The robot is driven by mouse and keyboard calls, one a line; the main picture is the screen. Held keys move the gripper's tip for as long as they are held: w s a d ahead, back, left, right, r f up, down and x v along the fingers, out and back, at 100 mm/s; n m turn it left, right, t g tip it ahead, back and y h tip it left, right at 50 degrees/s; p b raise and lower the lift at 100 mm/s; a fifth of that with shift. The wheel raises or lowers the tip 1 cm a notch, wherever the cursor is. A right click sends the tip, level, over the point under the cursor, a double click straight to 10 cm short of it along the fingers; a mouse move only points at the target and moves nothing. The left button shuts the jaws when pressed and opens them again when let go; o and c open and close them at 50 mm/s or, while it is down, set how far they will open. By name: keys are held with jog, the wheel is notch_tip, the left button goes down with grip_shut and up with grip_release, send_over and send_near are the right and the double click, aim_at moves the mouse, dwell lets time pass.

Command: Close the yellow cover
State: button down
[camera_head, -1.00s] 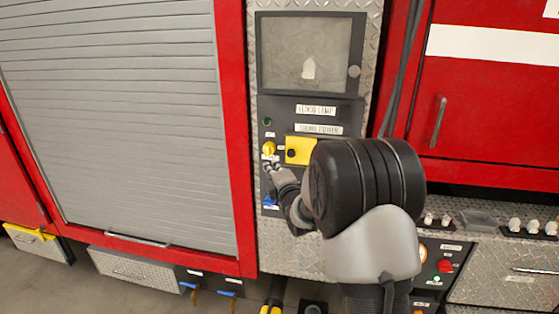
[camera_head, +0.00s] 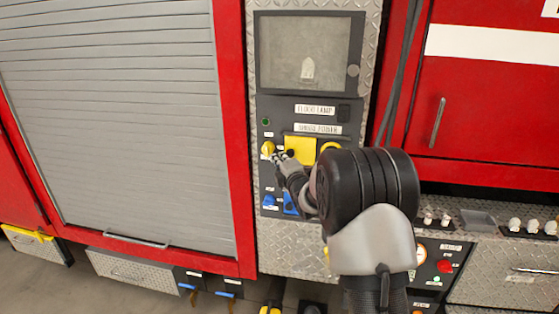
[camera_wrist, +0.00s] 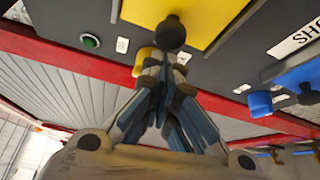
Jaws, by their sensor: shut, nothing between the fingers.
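The yellow cover (camera_head: 300,147) is a square plate on the dark control panel, below the "SHORE POWER" label. It also fills the top of the wrist view (camera_wrist: 205,14). A round black knob (camera_wrist: 170,33) shows at its edge. I cannot tell how far the cover is swung. My gripper (camera_head: 277,158) is at the cover's lower left, and its fingers are shut and empty. In the wrist view the fingertips (camera_wrist: 165,62) are close to the black knob; I cannot tell whether they touch it. My wrist and fingers hide part of the panel below the cover.
A yellow knob (camera_head: 268,148) sits left of the cover, and another yellow part (camera_head: 330,147) to its right. Blue parts (camera_head: 269,201) are lower on the panel. A green button (camera_wrist: 90,41) is nearby. A grey roller shutter (camera_head: 120,120) stands left, a red door (camera_head: 490,110) right.

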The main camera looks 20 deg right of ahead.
jog(key=s+d+b, duration=0.4)
jog(key=s+d, duration=0.1)
jog(key=d, duration=0.4)
jog(key=shift+s+d, duration=0.3)
jog(key=shift+s, duration=0.1)
